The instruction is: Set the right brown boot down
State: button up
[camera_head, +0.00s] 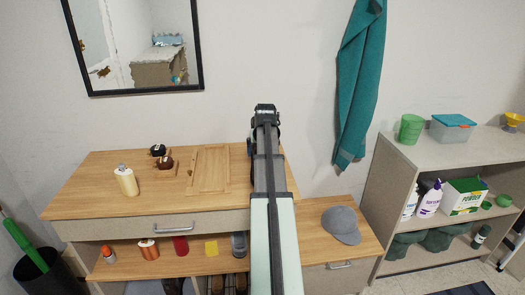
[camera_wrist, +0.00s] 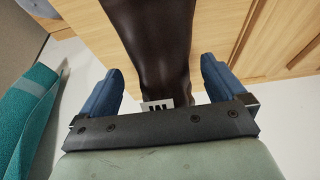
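A dark brown boot (camera_wrist: 158,45) fills the upper middle of the wrist view. Its narrower end lies between the two blue fingers of my gripper (camera_wrist: 160,75). A strip of background shows between the boot and each finger, so the fingers look open around it and apart from it. In the head view my gripper (camera_head: 265,108) is at the far end of the arm, over the back of the wooden dresser (camera_head: 100,180). The boot is hidden there behind my arm. I cannot tell what the boot rests on.
A cream bottle (camera_head: 126,180), small dark items and a wooden panel (camera_head: 209,168) are on the dresser. A grey cap (camera_head: 341,225) lies on the lower bench (camera_head: 315,250). A teal towel (camera_head: 361,85) hangs on the wall. A stocked shelf unit (camera_head: 385,190) stands at right.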

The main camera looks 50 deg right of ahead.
jog(key=v, duration=1.2)
dwell(0.3)
jog(key=shift+r, duration=0.1)
dwell(0.3)
